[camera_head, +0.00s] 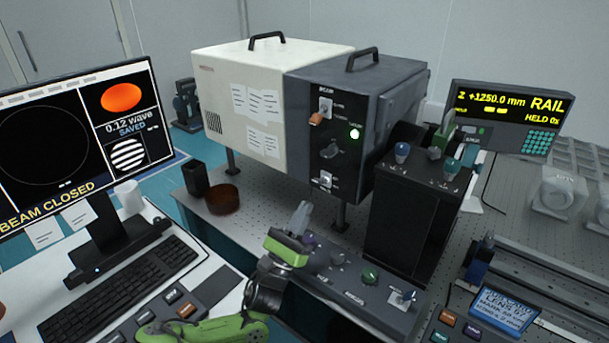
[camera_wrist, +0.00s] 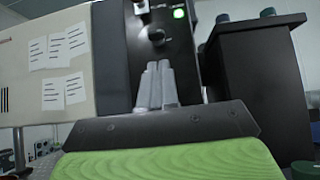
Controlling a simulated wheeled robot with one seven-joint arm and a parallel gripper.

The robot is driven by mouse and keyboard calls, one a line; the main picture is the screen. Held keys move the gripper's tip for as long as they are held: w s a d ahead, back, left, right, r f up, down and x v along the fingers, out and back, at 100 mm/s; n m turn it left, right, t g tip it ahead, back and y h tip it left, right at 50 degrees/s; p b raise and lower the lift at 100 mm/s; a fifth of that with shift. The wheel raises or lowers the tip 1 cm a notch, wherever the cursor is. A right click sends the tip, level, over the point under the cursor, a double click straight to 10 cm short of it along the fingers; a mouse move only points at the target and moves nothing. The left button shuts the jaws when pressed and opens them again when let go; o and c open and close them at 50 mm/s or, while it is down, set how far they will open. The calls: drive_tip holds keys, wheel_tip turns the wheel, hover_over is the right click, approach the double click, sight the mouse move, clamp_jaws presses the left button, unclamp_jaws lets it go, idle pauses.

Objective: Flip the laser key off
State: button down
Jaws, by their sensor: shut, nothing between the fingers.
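The dark front panel (camera_head: 338,103) of the large laser housing carries several controls. A dark knob that looks like the laser key (camera_head: 329,151) sits mid-panel; its labels are too small to read. It also shows in the wrist view (camera_wrist: 157,35), just above the fingertips. A green indicator light (camera_head: 354,134) to its right is lit. An orange-tipped switch (camera_head: 317,118) is above, and a light-coloured switch (camera_head: 326,179) is below. My gripper (camera_head: 303,207) is shut and empty, in front of and below the panel. Its grey fingers (camera_wrist: 157,68) point up toward the knob, apparently apart from it.
A control box (camera_head: 365,275) with knobs lies below my gripper. A tall black box (camera_head: 412,205) with knobs stands right of the panel. The monitor (camera_head: 85,140) at left reads "BEAM CLOSED". A dark round dish (camera_head: 222,199) sits on the optical table at left.

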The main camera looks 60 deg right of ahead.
sight(332, 156)
drive_tip(key=shift+s, duration=0.1)
drive_tip(key=x, duration=1)
drive_tip(key=shift+r, duration=0.1)
